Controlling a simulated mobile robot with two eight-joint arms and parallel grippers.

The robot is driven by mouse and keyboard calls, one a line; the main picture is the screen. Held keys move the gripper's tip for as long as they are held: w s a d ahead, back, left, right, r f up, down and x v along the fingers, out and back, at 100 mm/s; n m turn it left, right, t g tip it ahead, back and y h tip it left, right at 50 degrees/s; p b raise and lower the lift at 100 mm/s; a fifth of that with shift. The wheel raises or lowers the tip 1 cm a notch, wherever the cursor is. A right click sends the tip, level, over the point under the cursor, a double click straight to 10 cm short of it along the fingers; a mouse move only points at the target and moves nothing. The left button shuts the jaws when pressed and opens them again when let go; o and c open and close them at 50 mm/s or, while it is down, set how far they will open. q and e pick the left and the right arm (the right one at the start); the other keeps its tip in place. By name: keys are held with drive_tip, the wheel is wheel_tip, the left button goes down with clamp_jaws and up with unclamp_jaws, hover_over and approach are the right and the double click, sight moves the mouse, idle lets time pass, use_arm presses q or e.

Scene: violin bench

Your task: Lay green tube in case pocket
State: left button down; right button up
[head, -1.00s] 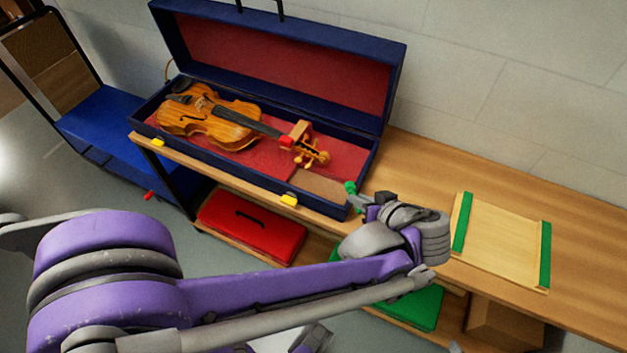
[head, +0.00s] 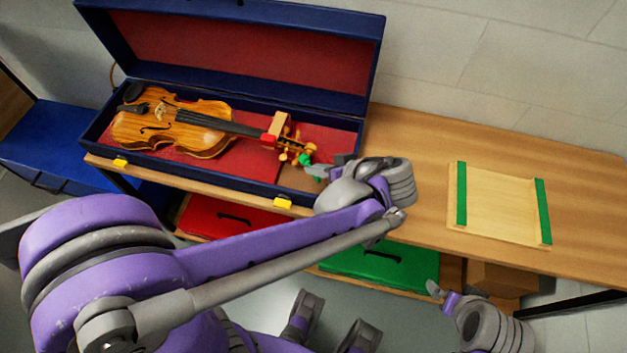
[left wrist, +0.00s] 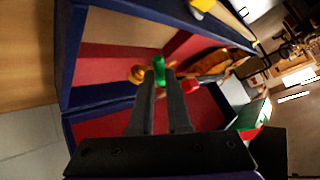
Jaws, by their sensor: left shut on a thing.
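The green tube (head: 305,159) shows at the tips of my left gripper (head: 313,167), which is shut on it. In the left wrist view the green tube (left wrist: 159,70) stands out between the fingertips (left wrist: 160,82). The gripper holds it over the right end of the open blue violin case (head: 240,179), near the violin's scroll. The case pocket (head: 314,186) at that end is mostly hidden by my gripper and arm. My right gripper (head: 443,292) is low at the bottom right, away from the case; its fingers are too small to read.
A violin (head: 180,122) lies in the red-lined case, its neck in a block with a red part (head: 270,137). The raised lid stands behind. A wooden tray with green edges (head: 500,205) lies on the bench to the right. Red (head: 225,219) and green (head: 380,265) boxes sit below.

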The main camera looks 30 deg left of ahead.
use_arm(q)
wheel_tip(320, 180, down, 6)
drive_tip(key=shift+f+b, duration=0.2)
drive_tip(key=shift+b, duration=0.45)
drive_tip(key=c, duration=1.2)
unclamp_jaws()
drive_tip(key=shift+o, duration=0.2)
drive_tip(key=shift+r, duration=0.1)
drive_tip(key=p+v, duration=0.1)
drive_tip(key=v, duration=1.1)
drive_tip(key=shift+p, duration=0.4)
